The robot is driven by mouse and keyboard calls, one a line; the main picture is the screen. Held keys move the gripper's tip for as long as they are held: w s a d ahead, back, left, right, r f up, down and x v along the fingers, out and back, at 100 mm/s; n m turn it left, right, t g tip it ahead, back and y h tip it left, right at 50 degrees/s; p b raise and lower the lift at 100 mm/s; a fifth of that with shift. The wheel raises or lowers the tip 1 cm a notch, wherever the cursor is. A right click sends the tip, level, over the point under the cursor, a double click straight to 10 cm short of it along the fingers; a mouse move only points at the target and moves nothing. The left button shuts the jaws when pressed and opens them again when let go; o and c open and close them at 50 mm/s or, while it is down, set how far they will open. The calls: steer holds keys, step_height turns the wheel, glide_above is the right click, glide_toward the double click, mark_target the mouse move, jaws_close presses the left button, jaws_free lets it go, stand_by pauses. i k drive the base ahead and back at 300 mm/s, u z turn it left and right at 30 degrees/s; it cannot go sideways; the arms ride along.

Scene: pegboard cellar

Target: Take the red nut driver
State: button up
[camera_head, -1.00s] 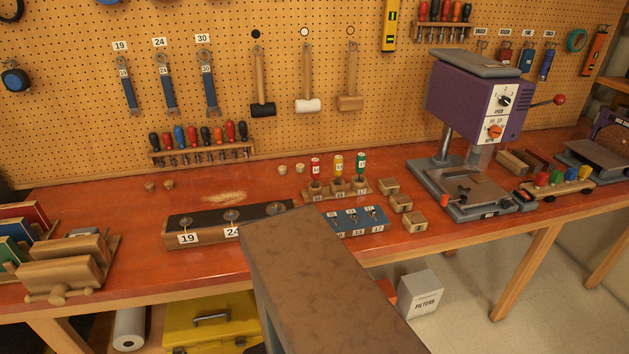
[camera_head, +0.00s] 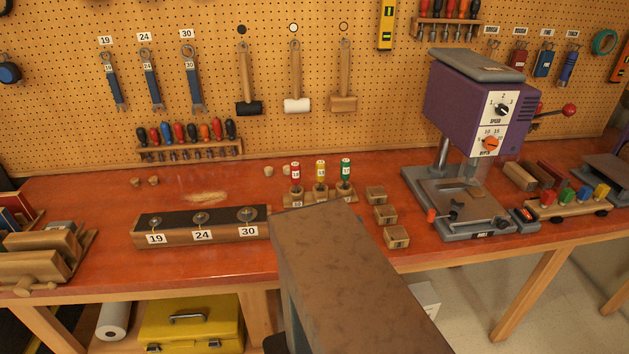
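The red nut driver (camera_head: 295,172) stands upright in a small wooden stand (camera_head: 287,200) near the middle of the red workbench. My gripper is not in view.
A long block (camera_head: 202,229) labelled 19, 24 and 30 lies left of the stand. Small wooden blocks (camera_head: 384,215) and a purple drill press (camera_head: 473,108) stand to the right. A screwdriver rack (camera_head: 190,152) hangs on the pegboard.

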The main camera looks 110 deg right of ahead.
mark_target(295, 168)
steer(key=k, duration=2.2)
steer(key=z, duration=0.5)
steer(key=i, duration=1.05)
steer(key=z, duration=0.05)
